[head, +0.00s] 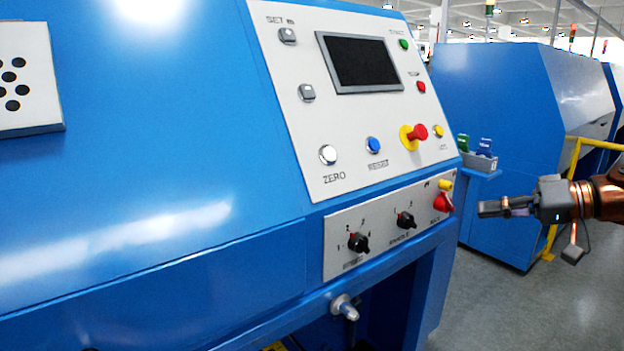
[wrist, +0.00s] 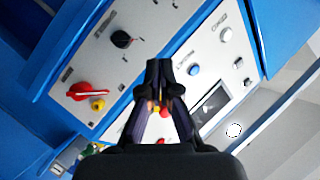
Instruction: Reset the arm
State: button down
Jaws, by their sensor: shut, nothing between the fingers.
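My gripper (head: 480,209) comes in from the right edge of the head view, its fingers pointing left. It is shut and holds nothing. It is at the right of the blue machine's control panel, near the red rotary switch (head: 443,202), which shows behind and left of the fingertips. I cannot tell the exact gap between them. In the wrist view my gripper (wrist: 159,66) is shut in the middle, in front of the panel. The red switch (wrist: 88,91) lies left of it there.
The blue machine (head: 150,180) carries a screen (head: 360,63), a blue button (head: 373,145), a red emergency stop (head: 418,132) and two black knobs (head: 358,242). A second blue machine (head: 510,100), a grey bin (head: 478,161) and a yellow rail (head: 576,160) stand behind. Open floor (head: 500,310) lies at lower right.

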jog(key=s+a+f+n+g+h, duration=0.1)
jog(key=s+a+f+g, duration=0.2)
jog(key=a, duration=0.6)
jog(key=s+a+f+g+h, duration=0.2)
jog(key=s+a+f, duration=0.15)
jog(key=a, duration=0.55)
jog(key=s+a+f+g+h, duration=0.3)
jog(key=s+a+f, duration=0.2)
jog(key=s+f, duration=0.45)
jog(key=s+d+f+m+g+h, duration=0.1)
jog(key=s+d+f+h, duration=0.25)
jog(key=s+f, duration=0.35)
jog(key=s+d+f+m+g+h, duration=0.1)
jog(key=s+d+f+m+h, duration=0.2)
jog(key=s, duration=0.5)
notch_tip(320, 180, up, 20)
jog(key=s+d+n+p, duration=0.1)
jog(key=p, duration=1.9)
jog(key=shift+r+t, duration=0.25)
jog(key=shift+t, duration=0.15)
jog(key=shift+a, duration=0.1)
